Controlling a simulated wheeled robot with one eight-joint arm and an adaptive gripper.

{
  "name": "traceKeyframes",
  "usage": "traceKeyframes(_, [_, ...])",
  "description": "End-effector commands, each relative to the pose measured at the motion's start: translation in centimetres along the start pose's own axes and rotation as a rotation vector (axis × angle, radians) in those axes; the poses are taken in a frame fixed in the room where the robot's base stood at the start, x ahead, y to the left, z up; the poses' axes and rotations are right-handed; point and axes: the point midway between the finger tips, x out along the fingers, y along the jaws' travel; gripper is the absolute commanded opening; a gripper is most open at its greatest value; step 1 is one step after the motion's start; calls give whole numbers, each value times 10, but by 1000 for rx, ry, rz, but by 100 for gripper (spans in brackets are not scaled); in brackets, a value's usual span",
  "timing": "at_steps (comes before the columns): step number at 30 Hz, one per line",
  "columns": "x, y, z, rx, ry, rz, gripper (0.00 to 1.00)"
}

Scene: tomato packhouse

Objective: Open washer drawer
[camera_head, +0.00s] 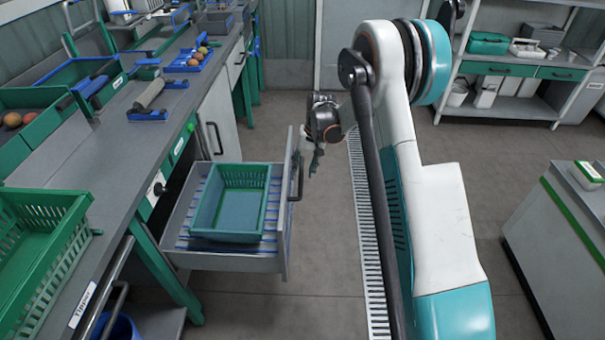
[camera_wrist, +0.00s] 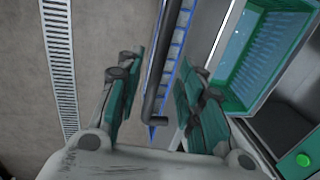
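The washer drawer (camera_head: 183,262) is pulled well out from the counter on the left in the head view. A green basket (camera_head: 265,190) sits inside it on blue slats. The dark bar handle (camera_head: 298,178) is on the drawer's front panel (camera_head: 290,215). My gripper (camera_head: 314,172) is just outside that front, beside the handle. In the wrist view my gripper (camera_wrist: 158,95) has its two green-padded fingers spread apart. The handle (camera_wrist: 151,103) shows between them, with gaps visible on both sides. The basket also shows in the wrist view (camera_wrist: 232,75).
The counter (camera_head: 120,135) holds a green crate (camera_head: 45,255) and trays with tomatoes. A floor grate (camera_head: 362,220) runs right of the drawer. A cabinet (camera_head: 555,240) stands at right and shelving (camera_head: 520,95) at the back. Floor in front of the drawer is clear.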

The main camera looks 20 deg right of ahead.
Motion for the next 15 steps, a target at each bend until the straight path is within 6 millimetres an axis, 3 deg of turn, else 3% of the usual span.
traceKeyframes(6, [-46, 0, 0, 1, 0, 0, 35])
traceKeyframes(15, [-79, 1, 0, 1, 0, 0, 35])
